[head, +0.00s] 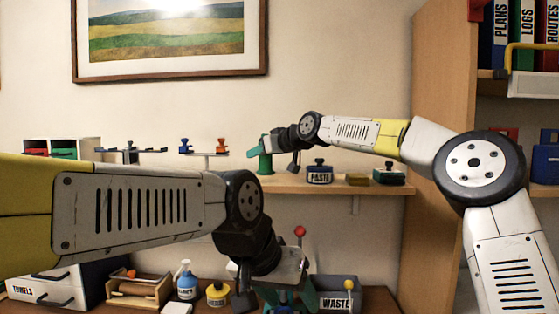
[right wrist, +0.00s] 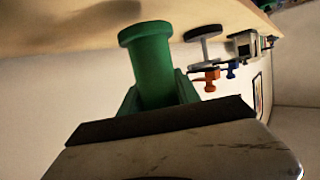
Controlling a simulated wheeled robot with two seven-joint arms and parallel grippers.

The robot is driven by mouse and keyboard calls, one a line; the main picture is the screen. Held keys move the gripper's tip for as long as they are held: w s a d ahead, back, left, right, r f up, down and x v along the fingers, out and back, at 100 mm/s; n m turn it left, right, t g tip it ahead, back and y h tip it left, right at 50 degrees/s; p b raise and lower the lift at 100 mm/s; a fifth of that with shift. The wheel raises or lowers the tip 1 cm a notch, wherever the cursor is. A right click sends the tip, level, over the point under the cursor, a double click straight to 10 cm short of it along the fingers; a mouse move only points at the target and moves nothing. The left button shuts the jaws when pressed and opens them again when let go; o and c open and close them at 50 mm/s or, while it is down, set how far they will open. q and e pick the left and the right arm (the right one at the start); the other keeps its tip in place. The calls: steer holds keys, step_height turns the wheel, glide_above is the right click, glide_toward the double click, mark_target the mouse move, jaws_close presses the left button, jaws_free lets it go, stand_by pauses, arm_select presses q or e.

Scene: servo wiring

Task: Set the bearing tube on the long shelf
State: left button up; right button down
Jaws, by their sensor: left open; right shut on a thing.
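The bearing tube is a green cylinder with a wider round flange. In the head view the tube (head: 265,163) is upright at the long shelf (head: 330,186), left of the paste jar. My right gripper (head: 264,150) is shut on it. In the right wrist view the tube (right wrist: 150,62) sits between the green fingers, its flange towards the pale shelf surface (right wrist: 75,25). Whether the flange touches the shelf I cannot tell. My left gripper (head: 272,284) is open below the shelf, over the lower bench, partly hidden by its own wrist.
A paste jar (head: 319,174), a yellow block (head: 357,179) and a dark green-and-white item (head: 389,174) stand on the shelf to the right. A waste bin (head: 338,297) and bottles are below.

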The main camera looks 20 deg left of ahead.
steer(key=shift+f, duration=0.9)
steer(key=shift+f, duration=0.2)
steer(key=c, duration=0.9)
jaws_free()
steer(key=shift+o, duration=0.2)
steer(key=shift+r, duration=0.15)
steer(key=shift+s+d+r, duration=0.15)
steer(key=shift+s+d, duration=0.05)
steer(key=shift+d, duration=0.15)
steer(key=v, duration=1.1)
